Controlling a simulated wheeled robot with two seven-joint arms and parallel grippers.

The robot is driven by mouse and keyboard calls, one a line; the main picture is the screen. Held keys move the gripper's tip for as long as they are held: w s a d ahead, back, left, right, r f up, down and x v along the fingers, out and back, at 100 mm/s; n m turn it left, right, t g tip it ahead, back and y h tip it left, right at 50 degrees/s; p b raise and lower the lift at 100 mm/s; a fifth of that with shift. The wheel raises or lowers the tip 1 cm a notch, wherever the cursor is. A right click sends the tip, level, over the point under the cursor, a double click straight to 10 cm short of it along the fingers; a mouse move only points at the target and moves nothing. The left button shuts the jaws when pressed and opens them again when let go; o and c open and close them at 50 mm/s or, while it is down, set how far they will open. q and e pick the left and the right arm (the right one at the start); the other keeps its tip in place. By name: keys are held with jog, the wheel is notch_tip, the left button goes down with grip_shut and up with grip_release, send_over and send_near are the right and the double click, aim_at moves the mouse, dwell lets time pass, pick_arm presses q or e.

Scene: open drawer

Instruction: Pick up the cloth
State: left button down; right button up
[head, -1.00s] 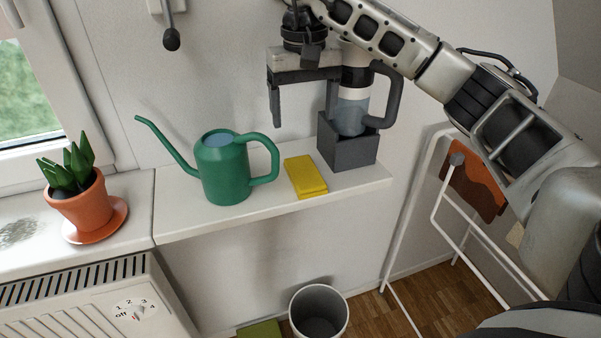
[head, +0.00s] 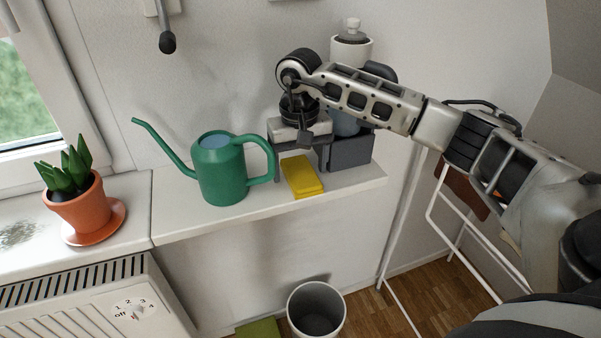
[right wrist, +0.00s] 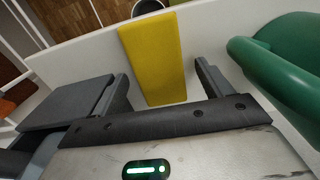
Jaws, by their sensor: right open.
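The cloth (head: 302,177) is yellow, folded flat, and lies on the white shelf between the green watering can and the grey box. In the right wrist view the cloth (right wrist: 155,60) reaches in between the two fingers. My right gripper (head: 300,160) is pointed down over the back part of the cloth. Its jaws (right wrist: 163,82) are open, one finger on each side of the cloth, with nothing gripped. I cannot tell how far above the shelf the fingertips are. My left gripper is not in view.
The green watering can (head: 221,178) stands close to the left of the gripper, its handle nearest. A grey box (head: 350,152) stands close on the right, with a jug behind my arm. A potted plant (head: 80,208) is far left. A bin (head: 317,312) stands below the shelf (head: 225,222).

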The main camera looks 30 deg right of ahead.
aim_at(300, 169)
jog(key=c, duration=1.1)
jog(key=shift+o, duration=0.2)
jog(key=shift+r, duration=0.15)
notch_tip(300, 169, up, 18)
jog(key=shift+o, duration=0.4)
